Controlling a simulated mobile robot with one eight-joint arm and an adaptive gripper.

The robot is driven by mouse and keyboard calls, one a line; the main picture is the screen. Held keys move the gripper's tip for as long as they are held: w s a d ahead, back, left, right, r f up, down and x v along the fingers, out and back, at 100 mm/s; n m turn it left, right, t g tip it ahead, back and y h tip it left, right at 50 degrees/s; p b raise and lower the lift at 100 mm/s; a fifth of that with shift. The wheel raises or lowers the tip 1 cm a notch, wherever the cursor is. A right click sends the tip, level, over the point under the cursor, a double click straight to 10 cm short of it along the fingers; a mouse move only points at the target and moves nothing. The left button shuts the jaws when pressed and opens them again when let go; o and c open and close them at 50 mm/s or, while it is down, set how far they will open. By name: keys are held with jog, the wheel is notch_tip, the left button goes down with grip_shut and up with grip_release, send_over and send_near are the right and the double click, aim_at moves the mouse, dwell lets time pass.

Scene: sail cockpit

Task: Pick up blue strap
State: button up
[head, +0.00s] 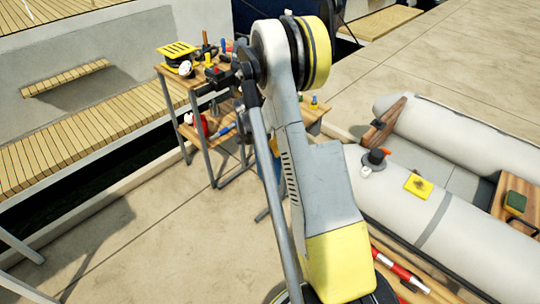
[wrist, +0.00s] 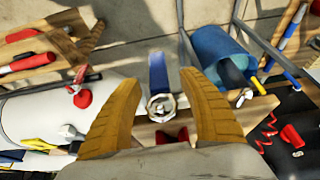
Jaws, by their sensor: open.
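The blue strap (wrist: 157,72) shows in the wrist view near the middle, with a round silver buckle-like piece (wrist: 161,106) at its lower end. My gripper (wrist: 160,88) has its two yellow-orange fingers spread wide, one on each side of the strap, with nothing held between them. The fingers appear apart from the strap; the height gap cannot be told. In the head view my arm covers the middle, and I cannot make out the strap there.
In the wrist view a blue bucket (wrist: 218,50) stands right of the strap, and a white rounded tube (wrist: 35,112) lies left. A red piece (wrist: 172,136) is just below the buckle. In the head view a cluttered wooden table (head: 177,82) stands left of the grey inflatable boat (head: 400,200).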

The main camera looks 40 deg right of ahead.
jog(key=shift+r, duration=0.1)
grip_shut()
jog(key=shift+r, duration=0.15)
